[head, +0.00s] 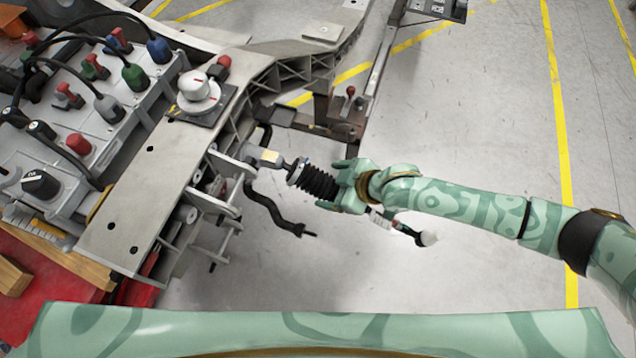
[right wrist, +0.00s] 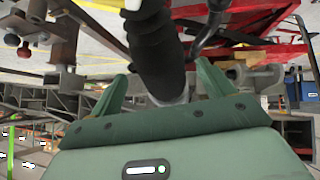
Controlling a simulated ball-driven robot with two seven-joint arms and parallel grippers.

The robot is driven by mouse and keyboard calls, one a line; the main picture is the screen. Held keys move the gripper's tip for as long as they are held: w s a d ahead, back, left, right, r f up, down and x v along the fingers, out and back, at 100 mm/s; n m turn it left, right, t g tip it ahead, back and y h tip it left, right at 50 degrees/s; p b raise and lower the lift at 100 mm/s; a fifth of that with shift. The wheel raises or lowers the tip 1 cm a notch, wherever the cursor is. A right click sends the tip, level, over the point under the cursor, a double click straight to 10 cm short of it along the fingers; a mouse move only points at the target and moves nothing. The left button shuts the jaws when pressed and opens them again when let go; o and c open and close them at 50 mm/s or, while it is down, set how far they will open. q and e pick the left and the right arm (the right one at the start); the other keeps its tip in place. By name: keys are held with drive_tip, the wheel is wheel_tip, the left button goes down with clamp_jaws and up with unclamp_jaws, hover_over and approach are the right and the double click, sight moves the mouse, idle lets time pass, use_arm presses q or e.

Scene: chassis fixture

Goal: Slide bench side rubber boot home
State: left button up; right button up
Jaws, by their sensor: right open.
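The black ribbed rubber boot (head: 317,183) sits on the rod assembly that sticks out from the chassis side. In the right wrist view the boot (right wrist: 155,55) runs between the two green fingers of the right gripper (right wrist: 160,85), with gaps on both sides. A pale metal part shows below the boot there. The rod beyond the boot is partly hidden by my gripper. My left gripper is not in view.
A black curved bar (head: 272,208) hangs below the rod. A metal stand with a red-knobbed lever (head: 345,110) stands behind. The grey chassis frame (head: 135,200) and a control box with colored plugs (head: 75,100) fill the left. Bare floor (head: 480,130) lies to the right.

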sight(321, 185)
drive_tip(key=b+x, duration=0.2)
drive_tip(key=x, duration=0.3)
drive_tip(key=shift+s+f, duration=0.1)
drive_tip(key=shift+w+a+f, duration=0.15)
drive_tip(key=shift+w+a, duration=0.1)
